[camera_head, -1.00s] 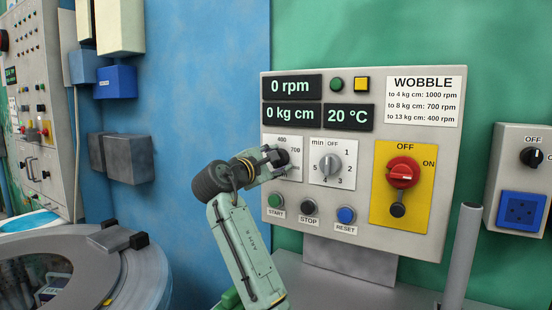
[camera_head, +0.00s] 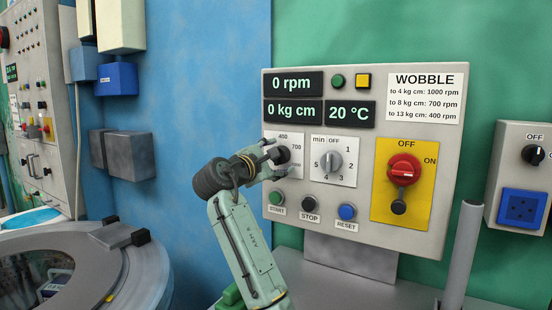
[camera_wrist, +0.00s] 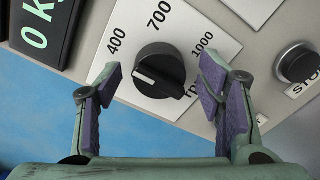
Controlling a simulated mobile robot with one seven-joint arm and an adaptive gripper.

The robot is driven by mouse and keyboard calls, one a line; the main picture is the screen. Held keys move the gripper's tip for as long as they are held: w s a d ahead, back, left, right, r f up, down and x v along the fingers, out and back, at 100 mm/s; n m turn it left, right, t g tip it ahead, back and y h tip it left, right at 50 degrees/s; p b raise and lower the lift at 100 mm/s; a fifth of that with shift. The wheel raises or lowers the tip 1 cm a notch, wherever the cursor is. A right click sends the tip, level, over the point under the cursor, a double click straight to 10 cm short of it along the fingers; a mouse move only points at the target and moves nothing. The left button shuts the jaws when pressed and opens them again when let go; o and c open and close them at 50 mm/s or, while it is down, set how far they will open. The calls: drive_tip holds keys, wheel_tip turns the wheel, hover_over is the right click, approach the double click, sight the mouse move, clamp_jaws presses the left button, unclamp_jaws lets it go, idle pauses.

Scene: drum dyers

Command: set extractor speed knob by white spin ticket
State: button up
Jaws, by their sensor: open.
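The extractor speed knob (camera_wrist: 160,70) is black and sits on a white dial plate (camera_wrist: 205,40) marked 400, 700 and 1000 rpm. In the wrist view its white mark points left, slightly below the 400 label. My gripper (camera_wrist: 168,82) is open, with one finger on each side of the knob and visible gaps; I cannot tell how far forward they reach. In the head view the knob (camera_head: 282,155) shows between the fingers of my gripper (camera_head: 275,158). I see no card clearly identifiable as the white spin ticket.
A second knob (camera_head: 331,161) with numbers stands right of the dial. START (camera_head: 276,198), STOP (camera_head: 309,204) and RESET (camera_head: 347,212) buttons lie below. A red switch (camera_head: 403,169) is at OFF. Displays read 0 rpm (camera_head: 291,83), 0 kg cm and 20 °C. A white WOBBLE card (camera_head: 425,97) lists speeds.

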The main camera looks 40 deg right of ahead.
drive_tip(key=v, duration=1.2)
idle(0.3)
